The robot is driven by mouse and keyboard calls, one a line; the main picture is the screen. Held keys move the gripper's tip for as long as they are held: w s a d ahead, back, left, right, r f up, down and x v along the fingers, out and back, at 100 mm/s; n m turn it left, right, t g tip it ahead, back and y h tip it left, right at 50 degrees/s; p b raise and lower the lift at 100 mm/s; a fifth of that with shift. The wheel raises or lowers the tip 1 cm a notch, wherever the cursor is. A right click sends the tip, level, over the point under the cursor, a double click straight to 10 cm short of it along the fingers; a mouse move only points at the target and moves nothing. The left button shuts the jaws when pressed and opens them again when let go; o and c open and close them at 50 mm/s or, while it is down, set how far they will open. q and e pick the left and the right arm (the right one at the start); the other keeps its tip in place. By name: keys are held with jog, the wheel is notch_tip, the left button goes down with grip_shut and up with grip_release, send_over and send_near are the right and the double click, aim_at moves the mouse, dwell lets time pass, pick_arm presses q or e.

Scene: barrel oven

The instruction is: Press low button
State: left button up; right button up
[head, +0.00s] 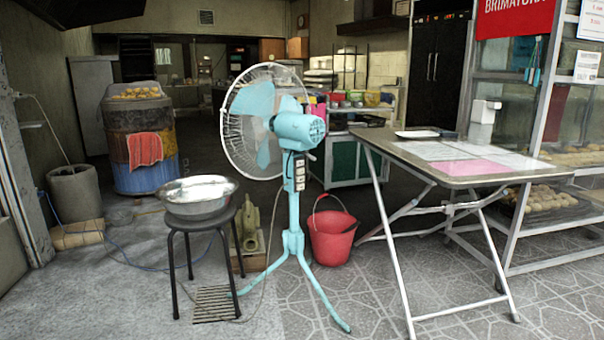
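A turquoise standing fan (300,126) stands on splayed legs in the middle of the head view. Its round wire cage faces left and away from me, and its motor housing faces me. A dark control panel with several small pale buttons (299,171) runs down the column below the motor. The labels are too small to read, so I cannot tell which button is low. A cable hangs from the panel. Neither of my grippers is in view, and nothing touches the panel.
A metal bowl (198,196) sits on a black stool (176,270) left of the fan. A red bucket (332,236) stands behind it to the right. A folding table (505,163) stands further right. The paved floor in front is clear.

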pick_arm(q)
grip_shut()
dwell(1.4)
